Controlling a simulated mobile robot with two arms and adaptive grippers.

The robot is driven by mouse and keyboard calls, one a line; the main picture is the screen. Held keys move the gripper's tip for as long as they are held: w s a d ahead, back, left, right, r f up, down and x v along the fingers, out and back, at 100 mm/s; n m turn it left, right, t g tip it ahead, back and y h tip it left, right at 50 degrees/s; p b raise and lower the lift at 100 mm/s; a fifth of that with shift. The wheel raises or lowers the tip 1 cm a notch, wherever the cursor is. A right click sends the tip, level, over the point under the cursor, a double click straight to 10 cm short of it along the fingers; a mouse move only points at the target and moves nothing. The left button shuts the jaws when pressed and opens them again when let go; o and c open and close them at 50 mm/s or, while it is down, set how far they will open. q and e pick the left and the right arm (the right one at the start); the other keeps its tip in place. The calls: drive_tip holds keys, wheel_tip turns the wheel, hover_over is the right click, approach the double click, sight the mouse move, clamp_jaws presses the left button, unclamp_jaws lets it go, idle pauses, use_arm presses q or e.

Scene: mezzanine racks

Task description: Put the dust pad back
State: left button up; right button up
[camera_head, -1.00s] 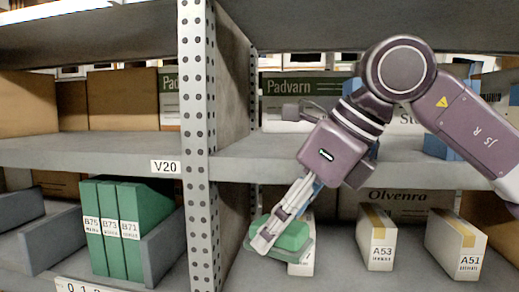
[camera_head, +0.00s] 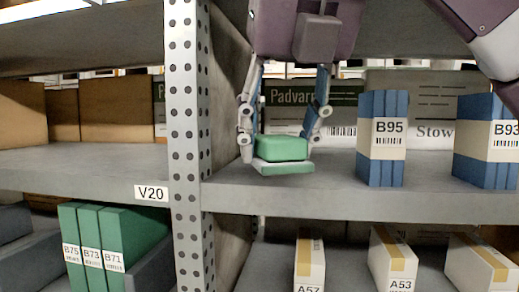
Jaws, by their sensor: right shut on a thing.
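The dust pad (camera_head: 281,149) is a green block on a paler green-grey base. My right gripper (camera_head: 282,142) comes down from the top of the head view with one finger on each side of the pad, and it is shut on it. The pad is level, in front of or just over the upper shelf (camera_head: 330,190), close to the perforated upright. I cannot tell whether its base touches the shelf. My left gripper is not in view.
Blue binders B95 (camera_head: 381,138) and B93 (camera_head: 488,140) stand to the right on the same shelf. A Padvarn box (camera_head: 336,112) is behind the pad. The upright post (camera_head: 187,150) is close on the left. Bare shelf lies between the pad and B95.

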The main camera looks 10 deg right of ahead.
drive_tip(key=p, duration=0.3)
hover_over(258, 175)
drive_tip(key=s, duration=0.3)
drive_tip(key=shift+w+r, duration=0.1)
drive_tip(key=shift+w, duration=0.15)
drive_tip(key=shift+w+p, duration=0.45)
drive_tip(key=shift+w, duration=0.5)
drive_tip(key=f, duration=0.3)
drive_tip(key=shift+w+d+f+p, duration=0.1)
drive_tip(key=shift+w+f+p, duration=0.15)
drive_tip(key=shift+w+p, duration=0.1)
drive_tip(key=shift+s+f, duration=0.1)
drive_tip(key=shift+f, duration=0.05)
drive_tip(key=shift+f, duration=0.15)
drive_tip(key=o, duration=1.1)
